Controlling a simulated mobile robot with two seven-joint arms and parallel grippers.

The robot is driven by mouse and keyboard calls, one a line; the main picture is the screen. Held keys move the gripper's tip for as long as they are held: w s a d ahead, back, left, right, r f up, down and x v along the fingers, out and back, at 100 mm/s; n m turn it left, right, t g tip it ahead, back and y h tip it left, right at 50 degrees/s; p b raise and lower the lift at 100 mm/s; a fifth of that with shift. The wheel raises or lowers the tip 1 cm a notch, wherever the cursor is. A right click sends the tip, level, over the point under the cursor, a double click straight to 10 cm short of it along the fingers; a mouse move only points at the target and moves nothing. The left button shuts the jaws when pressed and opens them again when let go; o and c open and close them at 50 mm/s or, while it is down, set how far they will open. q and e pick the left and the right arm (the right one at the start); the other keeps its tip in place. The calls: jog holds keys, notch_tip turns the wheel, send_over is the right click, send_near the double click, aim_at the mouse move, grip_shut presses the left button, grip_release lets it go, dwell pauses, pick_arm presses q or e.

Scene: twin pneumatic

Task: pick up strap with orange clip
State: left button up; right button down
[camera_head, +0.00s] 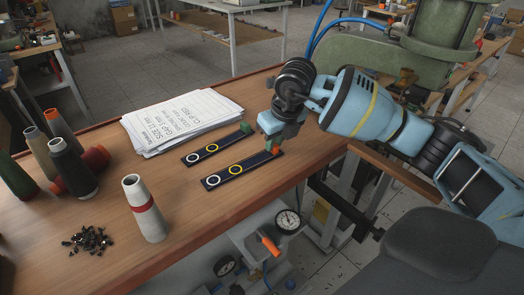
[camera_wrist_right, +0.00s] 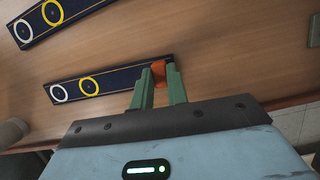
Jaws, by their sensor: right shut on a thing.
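The strap with the orange clip (camera_head: 222,178) is a dark band with one white ring and one yellow ring. It lies along the wooden table, and in the wrist view its dark band (camera_wrist_right: 112,84) runs left from the fingers. My right gripper (camera_head: 274,146) is at its right end, shut on the orange clip (camera_wrist_right: 159,73). The green fingers (camera_wrist_right: 160,80) stand on either side of the clip and partly cover it. I cannot tell whether that end is raised off the table. My left gripper is not in view.
A similar strap with a green clip (camera_head: 216,147) lies just behind. A stack of printed papers (camera_head: 180,122) is at the back left. A thread cone (camera_head: 144,208), more spools (camera_head: 72,165) and small black parts (camera_head: 87,240) stand or lie left. Gauges (camera_head: 288,221) sit below the front edge.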

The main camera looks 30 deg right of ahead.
jog(key=shift+r, duration=0.15)
jog(key=shift+r, duration=0.2)
jog(key=v, duration=0.3)
jog(key=shift+w+a, duration=0.15)
jog(key=shift+w, duration=0.15)
jog(key=s+a, duration=0.3)
jog(key=s, duration=0.4)
jog(key=s+a+r+b, duration=0.1)
jog(key=s+a, duration=0.2)
jog(key=s, duration=0.4)
jog(key=shift+s+r, duration=0.15)
jog(key=shift+s, duration=0.05)
jog(key=shift+a, duration=0.2)
